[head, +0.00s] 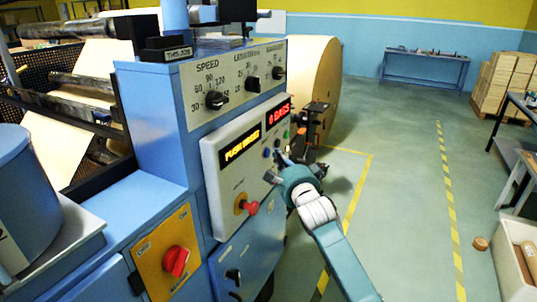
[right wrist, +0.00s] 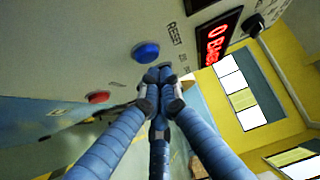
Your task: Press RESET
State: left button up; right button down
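The blue button (right wrist: 145,52) has the word RESET beside it on the grey control panel (right wrist: 70,40) in the right wrist view. In the head view small buttons sit under the red display, a blue one (head: 267,153) among them. My right gripper (right wrist: 160,77) has its fingers drawn together, with nothing seen between them. Its tips are close to the panel, beside the blue button; I cannot tell whether they touch the panel. In the head view my right gripper (head: 283,158) is at the panel's right edge and hides part of it. My left gripper is out of view.
A red button (right wrist: 98,97) is near the blue one. A yellow display (head: 240,145) and a red BAGS display (head: 278,113) are lit. A red mushroom button (head: 251,208) and a red rotary switch (head: 176,261) are lower.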

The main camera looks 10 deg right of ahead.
jog(key=shift+a, duration=0.15)
jog(key=shift+w+a, duration=0.2)
jog(key=shift+w+a+b, duration=0.25)
jog(key=shift+a+b, duration=0.05)
jog(key=shift+a, duration=0.05)
dwell(0.7)
jog(key=shift+r, duration=0.1)
jog(key=shift+s+d+p, duration=0.5)
jog(key=shift+d+p, duration=0.1)
jog(key=shift+p, duration=0.1)
